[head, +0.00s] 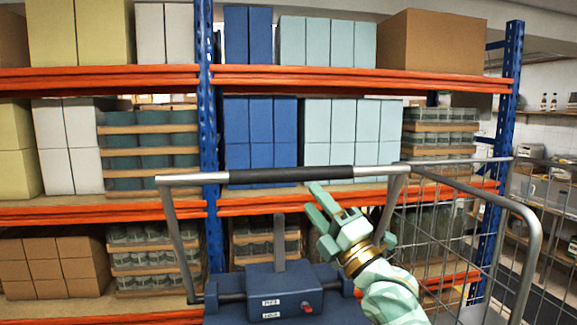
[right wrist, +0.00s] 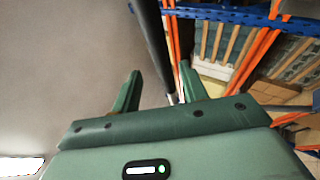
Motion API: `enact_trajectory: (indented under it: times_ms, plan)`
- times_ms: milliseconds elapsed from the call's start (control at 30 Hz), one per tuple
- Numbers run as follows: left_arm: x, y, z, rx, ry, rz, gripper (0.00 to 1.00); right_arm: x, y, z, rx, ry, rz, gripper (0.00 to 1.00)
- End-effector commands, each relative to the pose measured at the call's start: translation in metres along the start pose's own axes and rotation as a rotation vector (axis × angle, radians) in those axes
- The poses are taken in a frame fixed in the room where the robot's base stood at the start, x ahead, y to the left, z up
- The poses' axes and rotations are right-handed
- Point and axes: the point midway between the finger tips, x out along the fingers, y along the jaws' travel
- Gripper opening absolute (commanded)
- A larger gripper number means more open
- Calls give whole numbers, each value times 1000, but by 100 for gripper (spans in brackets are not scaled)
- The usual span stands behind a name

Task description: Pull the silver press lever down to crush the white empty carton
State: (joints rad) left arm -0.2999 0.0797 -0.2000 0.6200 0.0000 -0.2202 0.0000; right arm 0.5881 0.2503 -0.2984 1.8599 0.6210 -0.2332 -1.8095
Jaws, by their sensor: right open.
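The press lever (head: 290,176) is a silver U-shaped bar with a black grip, raised upright above the blue press (head: 285,285). My right gripper (head: 314,200) is open, just below and in front of the right part of the black grip. In the right wrist view the black grip (right wrist: 153,45) runs through the gap between the open fingers of my right gripper (right wrist: 158,75); I cannot tell whether it touches them. The empty white carton in the press cannot be made out. My left gripper is not in view.
A shelf rack with orange beams (head: 370,80) and blue posts (head: 207,130) stands behind, full of boxes and jar trays. A wire cage trolley (head: 530,225) stands close on the right of the press. White boxes (head: 66,145) sit on the middle shelf.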

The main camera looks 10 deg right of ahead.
Motion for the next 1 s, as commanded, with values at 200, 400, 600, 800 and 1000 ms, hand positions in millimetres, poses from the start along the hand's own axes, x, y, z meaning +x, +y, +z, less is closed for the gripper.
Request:
enact_trajectory:
  times_ms: [200, 400, 600, 800, 1000]
  plan:
    - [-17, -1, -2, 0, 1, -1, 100, 58, 3, 0, 3, 0, -1, 43]
    - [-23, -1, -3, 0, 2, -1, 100, 92, 1, 0, 2, 1, -1, 43]
    - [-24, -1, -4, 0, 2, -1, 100, 104, 0, 0, 0, 0, -2, 43]
    - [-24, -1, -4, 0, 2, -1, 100, 105, -1, 0, 1, 0, -2, 43]
    - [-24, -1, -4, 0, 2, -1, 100, 104, -1, 0, 1, 0, -3, 2]
